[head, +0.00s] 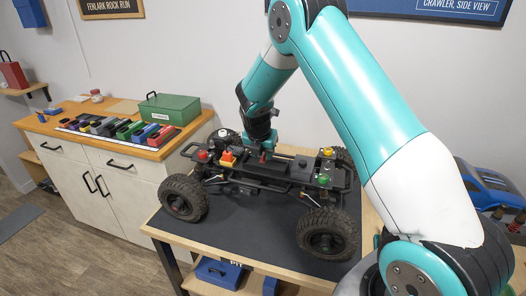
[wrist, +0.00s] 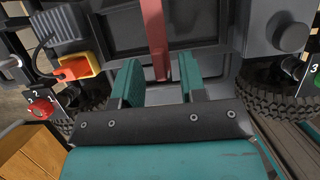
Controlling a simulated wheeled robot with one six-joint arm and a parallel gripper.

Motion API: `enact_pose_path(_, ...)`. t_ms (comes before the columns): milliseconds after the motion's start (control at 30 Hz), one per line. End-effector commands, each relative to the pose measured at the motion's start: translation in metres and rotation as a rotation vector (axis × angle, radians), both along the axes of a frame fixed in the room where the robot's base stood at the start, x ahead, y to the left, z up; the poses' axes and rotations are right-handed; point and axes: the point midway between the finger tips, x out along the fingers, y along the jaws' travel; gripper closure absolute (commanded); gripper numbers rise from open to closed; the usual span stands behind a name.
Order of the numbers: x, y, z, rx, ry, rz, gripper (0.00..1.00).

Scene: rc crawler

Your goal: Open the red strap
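The red strap (wrist: 154,35) runs down from the top of the wrist view over the dark middle of the crawler. Its lower end lies between my two teal fingers, with a gap visible on the right side. My gripper (wrist: 160,65) is open around the strap's end. I cannot tell whether a finger touches it. In the head view, my gripper (head: 265,148) is low over the middle of the crawler chassis (head: 301,170), and hides most of the strap. The crawler stands on its big black tyres on a dark mat (head: 240,230).
An orange connector (wrist: 75,69) and a red knob (wrist: 40,108) marked 2 lie left of my gripper in the wrist view. A black round knob (wrist: 290,37) is at right. A green case (head: 169,109) and several coloured blocks stand on the side cabinet (head: 130,175).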

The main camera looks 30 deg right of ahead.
Motion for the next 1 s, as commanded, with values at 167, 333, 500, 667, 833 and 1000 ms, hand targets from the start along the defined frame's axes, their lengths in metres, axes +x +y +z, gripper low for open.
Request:
enact_pose_path(167, 0.0024, -0.0025, -0.0077, 0.000, -0.001, 0.000, 0.62)
enact_pose_path(333, 0.0024, -0.0025, -0.0084, 0.000, -0.002, 0.001, 0.62)
enact_pose_path(500, 0.0022, -0.0025, -0.0083, 0.001, -0.001, 0.000, 0.85)
enact_pose_path(667, 0.0021, -0.0025, -0.0082, 0.001, -0.001, 0.000, 1.00)
enact_pose_path(833, 0.0026, -0.0011, -0.0070, 0.006, 0.004, 0.002, 1.00)
enact_pose_path(1000, 0.0055, 0.0068, -0.0021, 0.040, 0.032, 0.015, 1.00)
